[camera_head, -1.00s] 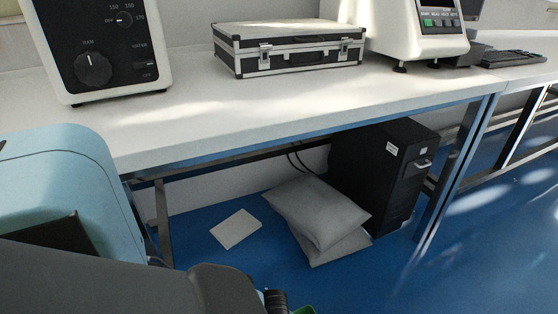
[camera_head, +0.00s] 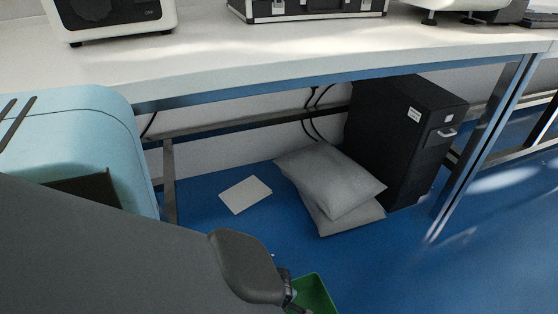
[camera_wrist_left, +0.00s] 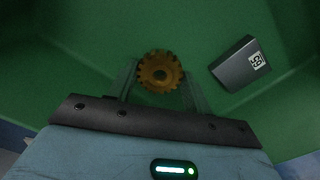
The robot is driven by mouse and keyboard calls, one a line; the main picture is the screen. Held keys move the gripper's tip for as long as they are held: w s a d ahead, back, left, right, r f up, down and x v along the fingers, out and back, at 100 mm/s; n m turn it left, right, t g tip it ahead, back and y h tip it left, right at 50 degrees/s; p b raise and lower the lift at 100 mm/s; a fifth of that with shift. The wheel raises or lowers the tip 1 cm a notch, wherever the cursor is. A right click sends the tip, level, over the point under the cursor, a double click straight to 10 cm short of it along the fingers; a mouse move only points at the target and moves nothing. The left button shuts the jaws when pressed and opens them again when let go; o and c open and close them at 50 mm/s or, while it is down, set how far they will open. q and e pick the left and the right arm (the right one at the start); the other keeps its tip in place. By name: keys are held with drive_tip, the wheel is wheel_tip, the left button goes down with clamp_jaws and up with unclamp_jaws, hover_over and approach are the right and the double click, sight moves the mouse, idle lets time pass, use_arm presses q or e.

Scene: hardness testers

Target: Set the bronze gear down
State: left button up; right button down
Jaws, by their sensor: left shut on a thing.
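In the left wrist view the bronze gear (camera_wrist_left: 159,71) is a toothed orange-brown disc with a dark hole at its centre. It sits between the fingertips of my left gripper (camera_wrist_left: 160,84), which is shut on it. Behind it is the green inside of a bin (camera_wrist_left: 80,50); I cannot tell how far the gear is above the bin's floor. In the head view a corner of the green bin (camera_head: 318,292) shows at the bottom edge, beside my dark arm. The gear and the left fingertips are out of the head view. My right gripper is in neither view.
A dark grey block with a white label (camera_wrist_left: 241,64) lies in the bin, right of the gear. In the head view, grey cushions (camera_head: 328,185), a paper sheet (camera_head: 245,195) and a black cabinet (camera_head: 402,140) are under the white bench (camera_head: 270,60). Blue floor is clear at right.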

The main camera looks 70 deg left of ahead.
use_arm(q)
drive_tip(key=shift+f, duration=0.15)
drive_tip(key=o, duration=1.1)
drive_tip(key=shift+o, duration=0.2)
drive_tip(key=shift+r, duration=0.4)
wheel_tip(320, 180, up, 12)
drive_tip(key=p, duration=1)
drive_tip(key=shift+f, duration=0.2)
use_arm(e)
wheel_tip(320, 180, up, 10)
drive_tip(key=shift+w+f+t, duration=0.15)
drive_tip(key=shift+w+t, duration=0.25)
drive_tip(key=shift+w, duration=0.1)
